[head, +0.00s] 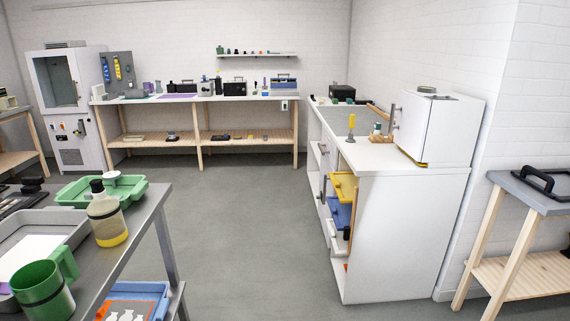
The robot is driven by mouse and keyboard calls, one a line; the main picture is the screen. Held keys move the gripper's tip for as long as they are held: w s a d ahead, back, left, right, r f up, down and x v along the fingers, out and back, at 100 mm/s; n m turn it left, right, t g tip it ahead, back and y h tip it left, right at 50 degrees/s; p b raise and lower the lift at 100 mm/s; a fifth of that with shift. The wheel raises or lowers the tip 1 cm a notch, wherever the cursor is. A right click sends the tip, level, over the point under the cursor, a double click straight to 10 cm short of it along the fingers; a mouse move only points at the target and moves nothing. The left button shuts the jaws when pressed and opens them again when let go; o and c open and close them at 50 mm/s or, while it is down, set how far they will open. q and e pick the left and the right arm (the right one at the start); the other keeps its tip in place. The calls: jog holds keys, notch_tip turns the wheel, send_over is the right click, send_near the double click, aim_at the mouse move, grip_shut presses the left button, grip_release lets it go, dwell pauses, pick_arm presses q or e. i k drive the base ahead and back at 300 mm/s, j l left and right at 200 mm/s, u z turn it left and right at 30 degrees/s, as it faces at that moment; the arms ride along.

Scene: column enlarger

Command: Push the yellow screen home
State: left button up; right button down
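A yellow panel (343,186), which looks like the yellow screen, sticks out of the open side of the white counter (400,215) on the right. It is the top one in a stack, above a blue panel (339,212) and a white one (338,238). All of them jut out to the left by some amount. How deep the yellow one sits inside is hidden by the counter's end wall. Neither of my grippers is in view.
Open grey floor (240,220) lies before the counter. A metal table (133,225) at front left holds a green tray (75,189), a bottle (106,222) and a green jug (42,291). A wooden-legged table (538,198) stands at right.

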aim_at(344, 183)
jog(key=i+j+z, duration=0.2)
jog(key=i, duration=0.35)
jog(key=i+z, duration=0.25)
jog(key=i, duration=0.3)
jog(key=i+j+z, duration=0.2)
jog(key=i+j, duration=0.15)
jog(key=i, duration=0.15)
jog(key=i+j+z, duration=0.2)
jog(key=i+j, duration=0.15)
jog(key=i, duration=0.15)
